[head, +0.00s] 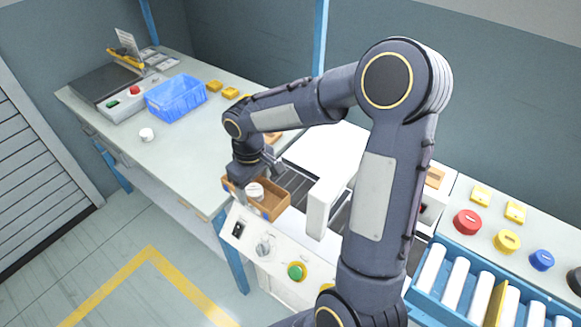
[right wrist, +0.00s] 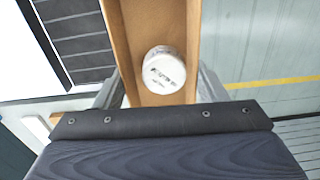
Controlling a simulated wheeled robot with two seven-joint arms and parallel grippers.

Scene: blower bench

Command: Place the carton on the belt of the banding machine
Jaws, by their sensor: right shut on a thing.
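The carton (head: 272,208) is an open brown tray with a white round tub (head: 255,191) in it. My right gripper (head: 248,183) is shut on it, with a finger at each side wall in the right wrist view (right wrist: 160,92). There the carton (right wrist: 152,22) runs away from the gripper, with the lettered tub (right wrist: 163,72) inside. The banding machine's belt (head: 296,181) is dark and slatted, right behind the carton; it also shows left of it in the right wrist view (right wrist: 78,28). I cannot tell whether the carton touches the machine. My left gripper is out of view.
The machine's front panel (head: 250,239) has a knob and a green button (head: 297,271). Its white arch (head: 322,205) stands right of the carton. The left bench holds a blue crate (head: 176,98) and a white tub (head: 146,134). A roller track (head: 455,276) lies at right.

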